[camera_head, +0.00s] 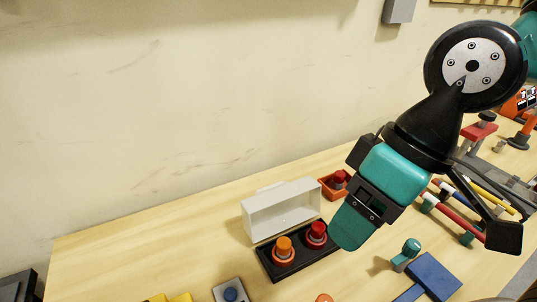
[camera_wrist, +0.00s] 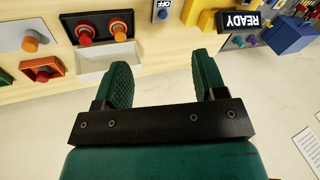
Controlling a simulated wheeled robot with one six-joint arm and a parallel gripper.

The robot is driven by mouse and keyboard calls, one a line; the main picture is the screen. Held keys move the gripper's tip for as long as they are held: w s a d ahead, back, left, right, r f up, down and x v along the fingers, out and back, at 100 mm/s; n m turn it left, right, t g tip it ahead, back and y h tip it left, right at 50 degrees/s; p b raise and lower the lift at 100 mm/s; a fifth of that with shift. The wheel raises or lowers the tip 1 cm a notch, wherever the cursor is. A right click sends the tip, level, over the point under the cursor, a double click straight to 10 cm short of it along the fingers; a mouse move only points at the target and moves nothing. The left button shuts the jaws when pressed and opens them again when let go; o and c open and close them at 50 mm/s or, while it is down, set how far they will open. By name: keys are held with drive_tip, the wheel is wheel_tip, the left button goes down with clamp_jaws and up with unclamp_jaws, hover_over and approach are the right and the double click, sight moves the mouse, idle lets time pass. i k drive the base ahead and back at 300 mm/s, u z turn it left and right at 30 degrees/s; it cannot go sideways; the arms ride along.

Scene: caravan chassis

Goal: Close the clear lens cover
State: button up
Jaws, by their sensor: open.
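The lens cover (camera_head: 280,210), a pale, whitish box-like lid, stands raised at the back edge of a black base (camera_head: 264,264). The base carries an orange knob (camera_head: 284,248) and a red knob (camera_head: 317,233), both uncovered.
A blue block (camera_head: 435,275) with a teal part lies right of my gripper. A grey plate with a blue button (camera_head: 230,292) is in front. The tabletop left of the cover is bare.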

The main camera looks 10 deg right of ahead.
sight(275, 208)
drive_tip(key=u, duration=0.5)
drive_tip(key=k, duration=1.05)
drive_tip(key=z, duration=0.65)
drive_tip(key=i, duration=1.35)
drive_tip(key=u, duration=0.2)
